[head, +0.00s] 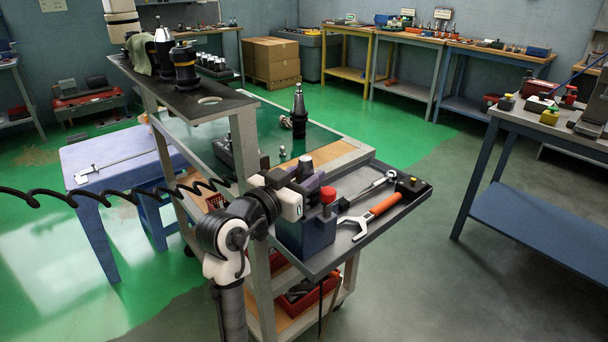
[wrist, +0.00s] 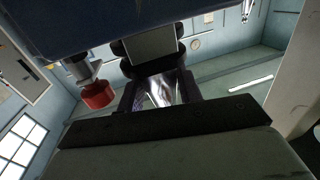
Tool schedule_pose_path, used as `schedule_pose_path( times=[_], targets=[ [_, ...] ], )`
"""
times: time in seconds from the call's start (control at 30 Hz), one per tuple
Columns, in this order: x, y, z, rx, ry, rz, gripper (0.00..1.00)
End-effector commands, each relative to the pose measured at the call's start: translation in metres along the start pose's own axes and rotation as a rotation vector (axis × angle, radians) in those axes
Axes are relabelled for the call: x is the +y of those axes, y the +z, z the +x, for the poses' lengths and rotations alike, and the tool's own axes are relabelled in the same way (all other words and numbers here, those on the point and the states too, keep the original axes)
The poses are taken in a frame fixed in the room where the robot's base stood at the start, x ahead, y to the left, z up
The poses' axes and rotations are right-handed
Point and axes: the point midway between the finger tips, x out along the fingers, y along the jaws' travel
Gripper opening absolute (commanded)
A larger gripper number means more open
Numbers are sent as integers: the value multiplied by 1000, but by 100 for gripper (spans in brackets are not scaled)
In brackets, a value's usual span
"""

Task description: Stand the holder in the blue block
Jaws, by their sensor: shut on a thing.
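The blue block (head: 308,238) stands on the near left part of the grey tray at the cart's front. My gripper (head: 303,190) is at the block's top, beside its red knob (head: 327,196). It is shut on a holder (head: 305,163), whose grey end shows above the jaws. In the wrist view, the holder's shiny taper (wrist: 180,88) and dark collar show between my fingers (wrist: 160,92). The blue block (wrist: 100,18) fills the top of that view, with the red knob (wrist: 98,95) at left. The holder's lower end is hidden, so I cannot tell whether it touches the block.
More holders stand on the raised black shelf (head: 215,101). A blue bench (head: 540,215) is at right.

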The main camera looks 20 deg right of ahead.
Motion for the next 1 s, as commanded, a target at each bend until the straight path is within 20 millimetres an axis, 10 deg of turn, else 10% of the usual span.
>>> schedule_pose_path(
  times=[0.77,0.8,1.0],
  targets=[
    [4,3,3,-3,10,-1,0],
    [4,3,3,-3,10,-1,40],
    [2,4,2,-4,6,-2,60]
  ],
)
